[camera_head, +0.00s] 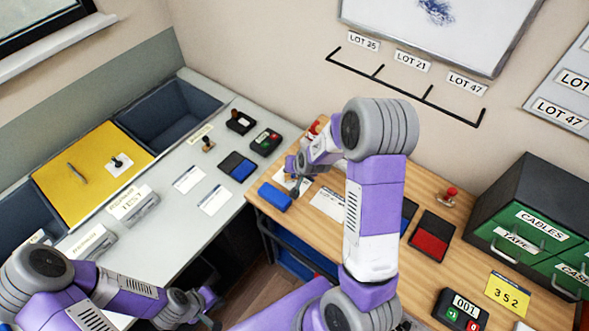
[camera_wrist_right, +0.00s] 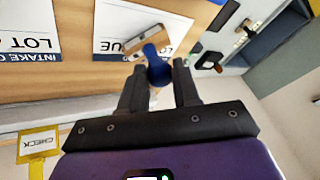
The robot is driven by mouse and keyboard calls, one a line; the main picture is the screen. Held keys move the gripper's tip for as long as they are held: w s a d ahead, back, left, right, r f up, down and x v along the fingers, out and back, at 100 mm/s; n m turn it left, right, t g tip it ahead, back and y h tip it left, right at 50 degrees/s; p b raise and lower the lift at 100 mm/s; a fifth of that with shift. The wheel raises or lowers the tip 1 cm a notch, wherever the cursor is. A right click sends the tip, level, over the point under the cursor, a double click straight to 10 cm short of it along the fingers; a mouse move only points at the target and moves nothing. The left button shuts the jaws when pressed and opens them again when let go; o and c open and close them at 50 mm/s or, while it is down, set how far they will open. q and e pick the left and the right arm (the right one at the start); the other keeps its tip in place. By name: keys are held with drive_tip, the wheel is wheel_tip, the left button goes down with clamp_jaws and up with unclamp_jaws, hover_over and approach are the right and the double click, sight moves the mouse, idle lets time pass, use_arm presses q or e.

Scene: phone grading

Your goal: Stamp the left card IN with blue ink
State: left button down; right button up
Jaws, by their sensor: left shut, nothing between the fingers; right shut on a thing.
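My right gripper (camera_wrist_right: 157,85) is shut on a stamp with a blue knob (camera_wrist_right: 157,68) and a pale wooden base (camera_wrist_right: 146,40). In the right wrist view the stamp overlaps a white card (camera_wrist_right: 112,35) with a blue strip; I cannot tell whether its base touches the card. In the head view this gripper (camera_head: 297,183) is over the left card at the wooden desk's left end, mostly covering it. The other card (camera_head: 328,203) lies to its right, partly behind my arm. A blue ink pad (camera_head: 409,212) is partly hidden by my right arm. My left gripper (camera_head: 212,300) is shut and empty.
A blue block (camera_head: 275,196) lies at the wooden desk's left edge. A red ink pad (camera_head: 432,236), a red-knobbed stamp (camera_head: 449,196) and a keypad (camera_head: 462,311) are right of my arm. The grey counter (camera_head: 172,235) holds more cards and pads.

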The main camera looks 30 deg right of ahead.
drive_tip(key=shift+s, duration=0.1)
idle(0.3)
drive_tip(key=shift+r+p, duration=2.75)
drive_tip(key=shift+r, duration=0.8)
drive_tip(key=shift+f, duration=0.1)
